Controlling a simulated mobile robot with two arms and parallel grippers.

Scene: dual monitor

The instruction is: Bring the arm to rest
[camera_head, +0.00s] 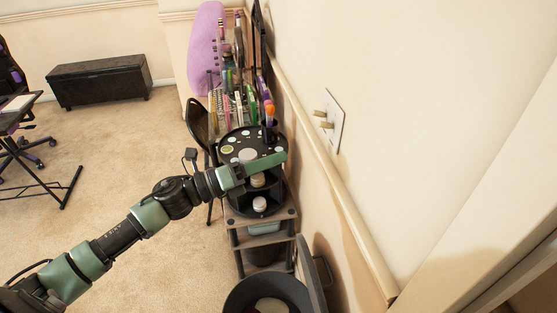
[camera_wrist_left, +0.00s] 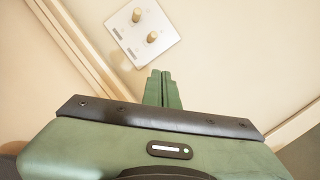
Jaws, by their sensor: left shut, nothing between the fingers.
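My left arm comes in from the lower left in the head view and reaches toward the wall. Its left gripper (camera_head: 284,157) is green and hangs above and in front of the round black organizer (camera_head: 228,149). In the left wrist view the two fingers of the left gripper (camera_wrist_left: 162,75) lie side by side, shut and empty. They point toward the wall, just below the switch plate in the picture. My right gripper is in neither view.
The beige wall (camera_head: 400,90) with a switch plate (camera_head: 337,122) and a rail is close on the right. A wooden shelf (camera_head: 237,220) stands under the organizer, with a dark bin (camera_head: 237,295) below. Pens and a purple cushion (camera_head: 206,48) are behind.

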